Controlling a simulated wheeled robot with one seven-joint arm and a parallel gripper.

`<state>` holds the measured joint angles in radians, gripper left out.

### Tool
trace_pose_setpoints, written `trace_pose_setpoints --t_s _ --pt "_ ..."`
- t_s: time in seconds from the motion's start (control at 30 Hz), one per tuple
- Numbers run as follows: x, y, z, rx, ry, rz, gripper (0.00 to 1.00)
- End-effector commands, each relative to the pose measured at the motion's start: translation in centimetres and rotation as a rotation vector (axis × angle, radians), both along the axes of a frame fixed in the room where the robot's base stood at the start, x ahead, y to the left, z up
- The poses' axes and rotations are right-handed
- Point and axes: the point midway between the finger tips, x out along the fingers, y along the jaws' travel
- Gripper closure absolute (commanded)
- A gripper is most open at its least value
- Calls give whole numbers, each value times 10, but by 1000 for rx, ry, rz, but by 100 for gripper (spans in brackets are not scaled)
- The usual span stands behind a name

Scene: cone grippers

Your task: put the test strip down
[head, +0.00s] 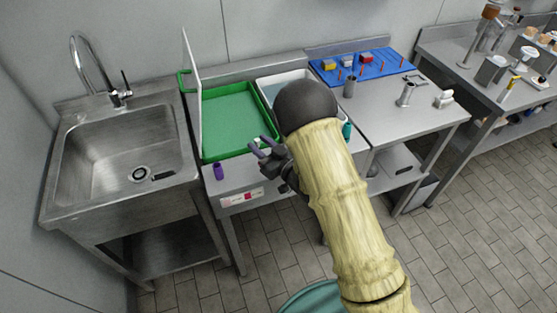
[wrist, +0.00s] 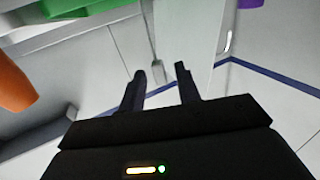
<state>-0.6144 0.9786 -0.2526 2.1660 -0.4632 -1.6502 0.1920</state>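I cannot make out a test strip in either view. My gripper (head: 258,143) is near the front edge of the middle steel table (head: 236,184), to the right of a small purple bottle (head: 219,173). In the wrist view the two dark fingers of my gripper (wrist: 160,70) stand apart, and I see nothing held between them. A thin grey shape (wrist: 156,68) shows behind the gap, apparently in the background. My arm hides part of the table.
A green tray (head: 205,155) and a pale bin (head: 266,84) stand at the back of the table. A steel sink (head: 100,165) is to the left. A blue board (head: 392,65) with small parts lies to the right. An orange object (wrist: 14,82) shows in the wrist view.

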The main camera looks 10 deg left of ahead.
Motion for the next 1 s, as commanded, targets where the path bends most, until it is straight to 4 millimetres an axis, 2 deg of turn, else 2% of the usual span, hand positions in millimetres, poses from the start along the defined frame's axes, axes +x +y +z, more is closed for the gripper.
trace_pose_setpoints --t_s 0.3,0.43,0.6,1.0 --pt "-36 -51 -3 0 3 -4 67" --pt "-46 -65 -2 0 0 -3 67" --pt "-52 -71 0 1 1 1 67" --pt "-52 -71 0 0 0 0 67"
